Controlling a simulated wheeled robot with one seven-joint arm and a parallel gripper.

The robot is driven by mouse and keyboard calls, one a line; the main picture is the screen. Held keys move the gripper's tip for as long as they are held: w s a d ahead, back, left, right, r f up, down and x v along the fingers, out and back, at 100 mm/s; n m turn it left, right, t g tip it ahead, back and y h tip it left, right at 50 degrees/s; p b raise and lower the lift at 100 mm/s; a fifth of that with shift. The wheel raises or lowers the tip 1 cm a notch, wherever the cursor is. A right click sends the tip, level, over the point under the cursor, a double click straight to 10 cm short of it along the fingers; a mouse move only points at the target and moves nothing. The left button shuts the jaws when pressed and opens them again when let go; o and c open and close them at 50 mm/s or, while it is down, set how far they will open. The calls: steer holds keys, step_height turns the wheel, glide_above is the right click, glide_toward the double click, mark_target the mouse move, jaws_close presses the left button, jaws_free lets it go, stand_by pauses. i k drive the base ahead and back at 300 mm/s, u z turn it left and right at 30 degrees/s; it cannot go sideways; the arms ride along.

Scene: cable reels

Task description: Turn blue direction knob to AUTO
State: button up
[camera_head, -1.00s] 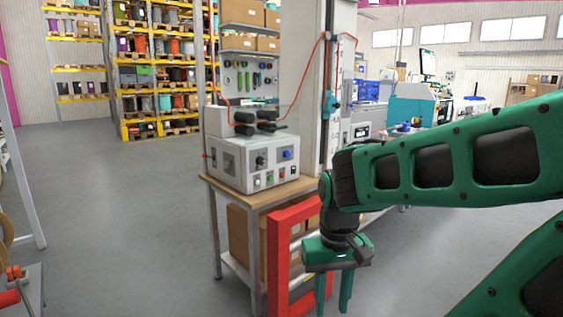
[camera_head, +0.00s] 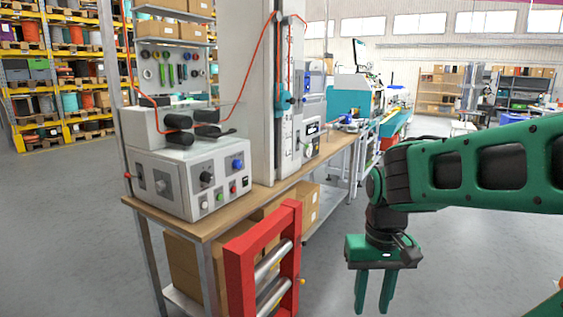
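The blue knob (camera_head: 238,164) is on the front panel of a white control box (camera_head: 163,186), at the panel's upper right. The box stands on a wooden-topped workbench (camera_head: 207,228). The knob's markings and pointing direction are too small to read. My gripper (camera_head: 375,292) hangs down at the lower right, well to the right of the box and apart from it. Its two green fingers point down with a gap between them, and nothing shows between them.
A black knob (camera_head: 206,178) and small buttons share the panel. A red frame with metal rollers (camera_head: 263,262) stands in front of the bench, between box and gripper. A tall grey column machine (camera_head: 262,100) stands behind the box. Grey floor is open at left.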

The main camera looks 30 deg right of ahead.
mark_target(237, 164)
steer(key=z, duration=0.5)
steer(key=i, duration=1.1)
steer(key=z, duration=0.3)
